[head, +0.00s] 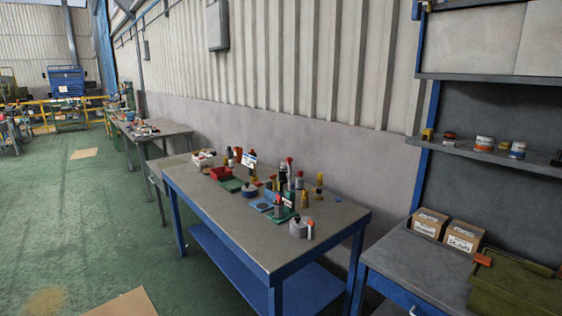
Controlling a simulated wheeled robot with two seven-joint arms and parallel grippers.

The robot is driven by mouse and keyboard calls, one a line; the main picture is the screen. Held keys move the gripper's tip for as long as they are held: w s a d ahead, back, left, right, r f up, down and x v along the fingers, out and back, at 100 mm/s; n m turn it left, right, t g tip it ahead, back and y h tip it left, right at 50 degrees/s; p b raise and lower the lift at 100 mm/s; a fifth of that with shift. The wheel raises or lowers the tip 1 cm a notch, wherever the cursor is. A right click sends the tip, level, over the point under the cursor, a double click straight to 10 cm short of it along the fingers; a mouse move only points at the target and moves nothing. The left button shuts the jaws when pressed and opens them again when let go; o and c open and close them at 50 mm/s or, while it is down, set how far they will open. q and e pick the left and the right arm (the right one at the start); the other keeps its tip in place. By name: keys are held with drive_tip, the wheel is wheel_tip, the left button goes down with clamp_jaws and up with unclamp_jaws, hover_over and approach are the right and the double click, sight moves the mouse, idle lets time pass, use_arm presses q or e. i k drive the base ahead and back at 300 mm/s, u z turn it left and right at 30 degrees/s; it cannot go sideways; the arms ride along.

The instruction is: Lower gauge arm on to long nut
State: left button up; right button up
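Neither of my grippers is in the head view. Many small parts stand on the blue-framed workbench (240,222) in the middle of the picture. Among them are a tall dark part (283,176), a yellow upright part (319,186), a red-topped dark part (279,207) and a grey round part (298,228) near the front edge. The parts are too small and far off to tell which is the gauge arm or the long nut, or how they stand to each other.
A second bench with two cardboard boxes (462,237) and a green case (518,288) stands at the right, under a shelf (480,153) with cans. Another bench (160,131) stands farther back. Open green floor (100,215) lies at the left, with flat brown sheets on it.

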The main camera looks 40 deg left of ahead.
sight(289, 160)
drive_tip(key=u, duration=0.6)
drive_tip(key=i, duration=0.6)
drive_tip(key=u, duration=0.6)
drive_tip(key=i, duration=0.85)
drive_tip(key=z, duration=0.35)
